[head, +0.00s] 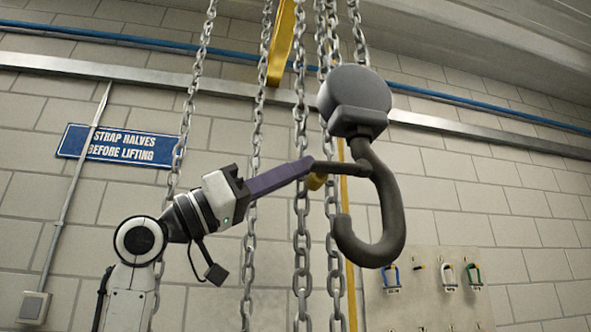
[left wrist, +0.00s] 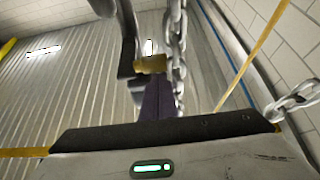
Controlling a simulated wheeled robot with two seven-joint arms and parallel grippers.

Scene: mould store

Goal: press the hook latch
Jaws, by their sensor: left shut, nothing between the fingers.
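A large dark grey hook (head: 390,220) hangs from a round grey block (head: 358,92), its curved tip at the lower left. A dark bar, the hook latch (head: 345,168), runs left from the hook's shank. A small brass-coloured piece (head: 316,182) shows at its left end, and in the left wrist view (left wrist: 150,64). My left gripper (head: 308,166) has long purple fingers, shut and empty. Their tips reach the bar's left end and brass piece; I cannot tell whether they touch. In the left wrist view the fingers (left wrist: 157,98) point at the brass piece. My right gripper is not in view.
Several steel chains (head: 301,215) hang close around my left fingers and the hook. A yellow bar (head: 281,45) is above. A pale board (head: 430,295) with small coloured shackles is on the brick wall behind. A blue sign (head: 120,145) is at left.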

